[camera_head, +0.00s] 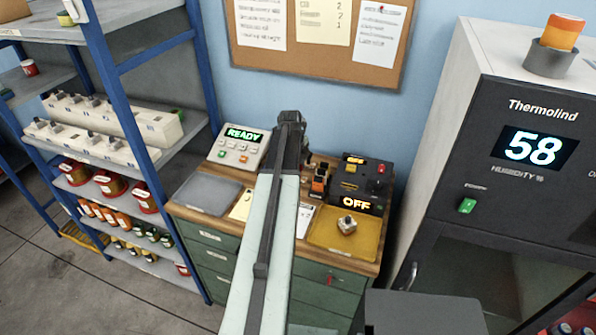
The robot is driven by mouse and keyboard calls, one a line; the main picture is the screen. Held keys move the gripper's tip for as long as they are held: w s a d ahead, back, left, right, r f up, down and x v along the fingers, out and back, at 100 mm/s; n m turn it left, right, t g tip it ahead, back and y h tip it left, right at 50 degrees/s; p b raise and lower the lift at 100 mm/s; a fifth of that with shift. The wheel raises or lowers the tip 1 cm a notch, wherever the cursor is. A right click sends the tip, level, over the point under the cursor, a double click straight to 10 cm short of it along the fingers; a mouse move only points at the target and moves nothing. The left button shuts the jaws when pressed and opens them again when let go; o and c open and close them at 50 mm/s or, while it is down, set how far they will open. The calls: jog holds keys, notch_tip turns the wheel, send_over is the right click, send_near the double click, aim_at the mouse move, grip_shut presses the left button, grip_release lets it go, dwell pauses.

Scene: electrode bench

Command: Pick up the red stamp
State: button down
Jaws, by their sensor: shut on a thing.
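My arm reaches up the middle of the head view to a dark wrist (300,132) above the wooden-topped bench (187,205). The fingers of my gripper are hidden behind the arm and wrist, so I cannot see what is between them. I cannot make out the red stamp anywhere. A small black and orange thing (320,181) shows just right of the arm, but I cannot tell what it is.
A READY device (238,146) and grey tray (207,195) are left of my arm. A yellow tray (325,236) holding a metal piece (347,225) and a black OFF unit (367,180) are right. A blue-framed shelf (110,90) and humidity cabinet (510,120) flank the bench.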

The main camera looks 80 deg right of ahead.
jog(key=w+a+r, duration=0.1)
jog(key=w+a, duration=0.2)
jog(key=a, duration=0.4)
jog(key=w+a+r+p, duration=0.1)
jog(key=w+a, duration=0.2)
jog(key=a, duration=0.4)
jog(key=shift+a+r, duration=0.2)
jog(key=shift+a, duration=0.2)
